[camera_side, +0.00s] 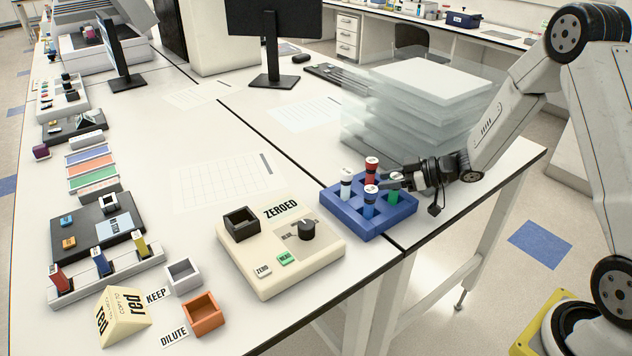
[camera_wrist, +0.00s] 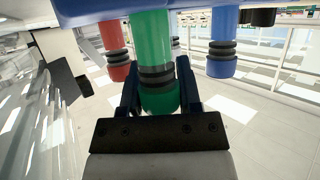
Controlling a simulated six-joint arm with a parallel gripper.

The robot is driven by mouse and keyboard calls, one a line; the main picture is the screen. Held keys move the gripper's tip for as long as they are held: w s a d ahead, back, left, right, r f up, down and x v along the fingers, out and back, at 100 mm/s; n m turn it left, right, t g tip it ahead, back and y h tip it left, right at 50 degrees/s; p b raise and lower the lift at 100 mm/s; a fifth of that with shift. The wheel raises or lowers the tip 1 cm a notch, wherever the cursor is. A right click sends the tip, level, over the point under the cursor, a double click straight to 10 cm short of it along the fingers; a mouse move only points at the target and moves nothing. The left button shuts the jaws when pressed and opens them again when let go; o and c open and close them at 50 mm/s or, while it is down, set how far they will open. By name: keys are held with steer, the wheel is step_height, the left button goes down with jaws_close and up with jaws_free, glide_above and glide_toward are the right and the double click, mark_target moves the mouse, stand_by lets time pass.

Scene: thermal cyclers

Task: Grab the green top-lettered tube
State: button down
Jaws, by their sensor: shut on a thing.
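The green tube (camera_side: 394,191) stands upright in the blue rack (camera_side: 372,229) at the rack's right side. In the wrist view the green tube (camera_wrist: 153,50) lies between my two fingers, with black bands around it. My gripper (camera_side: 398,181) reaches in from the right and is shut on the green tube near its top. The lower part of the tube is still down in the rack. The lettering on its cap is not readable here.
A red-capped tube (camera_side: 371,170), a blue tube (camera_side: 370,203) and a white-capped tube (camera_side: 347,184) stand in the same rack, close to my fingers. A stack of clear trays (camera_side: 420,105) rises behind. The cream ZEROED device (camera_side: 281,244) sits to the left.

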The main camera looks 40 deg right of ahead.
steer(key=shift+r, duration=0.2)
steer(key=shift+r, duration=0.9)
steer(key=s+a+r, duration=0.1)
steer(key=s+r, duration=0.9)
steer(key=s, duration=0.4)
steer(key=shift+a+r, duration=0.35)
steer(key=shift+r, duration=0.05)
steer(key=shift+w+a, duration=0.1)
